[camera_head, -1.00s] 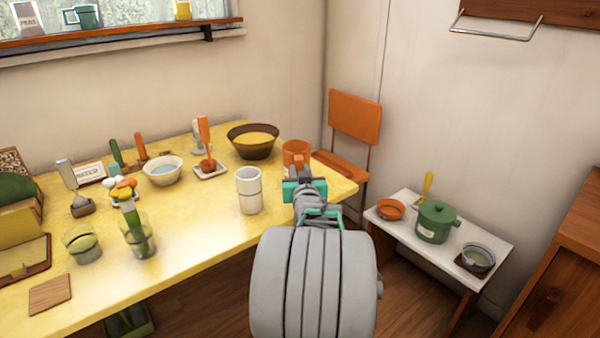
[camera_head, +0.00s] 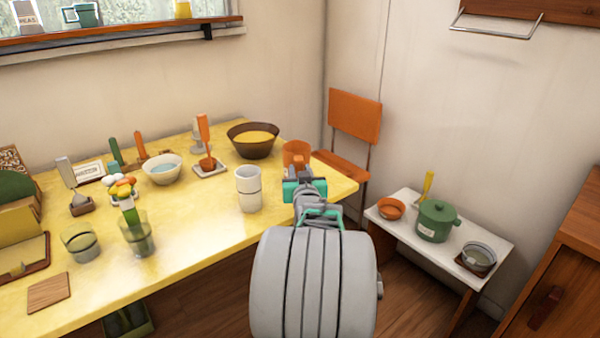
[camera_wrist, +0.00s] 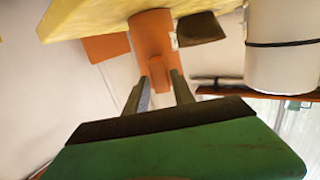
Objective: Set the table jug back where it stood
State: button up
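The table jug, an orange cylinder (camera_head: 294,149), is at the right end of the yellow table (camera_head: 200,235), near its edge. Its lower part is hidden behind my gripper (camera_head: 302,178) in the head view. In the wrist view, the jug (camera_wrist: 152,35) is beyond my fingertips (camera_wrist: 161,76), with its handle toward me. Whether the jug's base touches the table cannot be seen.
A white cup-like container (camera_head: 248,190) stands just left of my gripper. A brown bowl (camera_head: 254,141) is behind it. An orange chair (camera_head: 355,118) is beyond the table's right end. A low white side table (camera_head: 455,255) holds a green pot (camera_head: 436,222). The front middle of the table is clear.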

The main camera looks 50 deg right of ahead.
jog(key=shift+o, duration=0.3)
jog(key=o, duration=0.5)
jog(key=shift+f, duration=0.15)
jog(key=shift+c, duration=0.6)
jog(key=shift+s+a+r, duration=0.15)
jog(key=shift+a+r, duration=0.05)
jog(key=s+a+r, duration=0.2)
jog(key=s+a, duration=0.2)
jog(key=shift+s+a+p, duration=0.25)
jog(key=shift+s+p, duration=0.1)
jog(key=shift+p, duration=0.05)
jog(key=shift+r, duration=0.1)
